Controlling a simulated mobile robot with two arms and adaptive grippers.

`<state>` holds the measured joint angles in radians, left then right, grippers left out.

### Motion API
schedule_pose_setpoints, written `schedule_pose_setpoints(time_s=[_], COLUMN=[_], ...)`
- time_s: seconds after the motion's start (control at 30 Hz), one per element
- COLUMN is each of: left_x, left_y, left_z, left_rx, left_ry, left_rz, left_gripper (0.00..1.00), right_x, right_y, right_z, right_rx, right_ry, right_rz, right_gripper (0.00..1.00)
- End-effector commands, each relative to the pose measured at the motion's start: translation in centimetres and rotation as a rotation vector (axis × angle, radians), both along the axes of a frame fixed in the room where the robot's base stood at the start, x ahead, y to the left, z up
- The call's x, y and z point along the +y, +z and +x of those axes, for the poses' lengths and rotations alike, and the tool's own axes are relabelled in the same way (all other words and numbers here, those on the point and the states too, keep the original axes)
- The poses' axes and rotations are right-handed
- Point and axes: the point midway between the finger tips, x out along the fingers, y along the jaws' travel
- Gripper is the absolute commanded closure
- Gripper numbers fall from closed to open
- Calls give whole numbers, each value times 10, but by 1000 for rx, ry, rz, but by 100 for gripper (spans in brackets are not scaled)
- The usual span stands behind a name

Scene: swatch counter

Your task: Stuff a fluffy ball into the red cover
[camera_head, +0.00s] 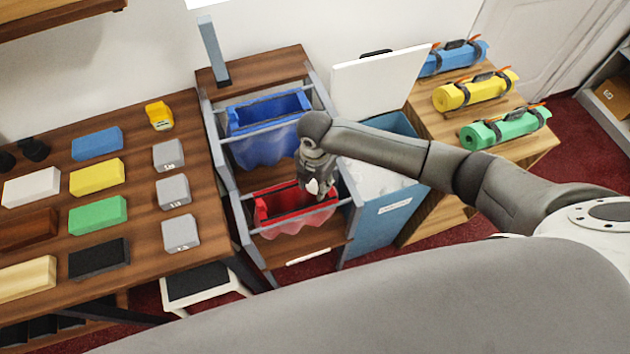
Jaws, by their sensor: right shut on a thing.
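The red cover (291,219) hangs open in the nearer bay of a grey rack, with a dark opening at its top. My right gripper (315,187) is just above the right part of that opening, pointing down. It is shut on a small white thing, which looks like a fluffy ball (313,187), mostly hidden by the fingers. I cannot tell whether the ball is inside the opening. A blue box (383,224) with its white lid raised stands right of the rack, with white stuff inside, partly hidden by my arm. My left gripper is not in view.
A blue cover (264,144) hangs in the rack's farther bay. Rack bars (226,195) surround the red cover. A table at left (145,220) holds colored blocks and grey weights. Rolled mats (475,90) lie on a wooden stand at right.

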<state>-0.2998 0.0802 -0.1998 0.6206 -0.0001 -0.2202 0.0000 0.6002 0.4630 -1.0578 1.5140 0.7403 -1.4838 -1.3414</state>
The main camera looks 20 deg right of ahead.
Motion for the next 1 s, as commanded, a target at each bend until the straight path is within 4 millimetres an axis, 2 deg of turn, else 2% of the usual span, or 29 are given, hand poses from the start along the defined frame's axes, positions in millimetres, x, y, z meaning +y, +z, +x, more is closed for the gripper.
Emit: schedule_pose_setpoints(time_s=[0.83,0.87,1.0], left_x=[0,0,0], left_y=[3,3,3], left_z=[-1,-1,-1], left_rx=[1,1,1], left_ry=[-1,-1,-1], left_rz=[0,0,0], left_gripper=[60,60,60], right_x=[0,0,0], right_y=[-3,-3,-3], right_z=[0,0,0], right_rx=[-1,-1,0], right_ry=[0,0,0], right_rz=[1,1,0], right_gripper=[68,60,42])
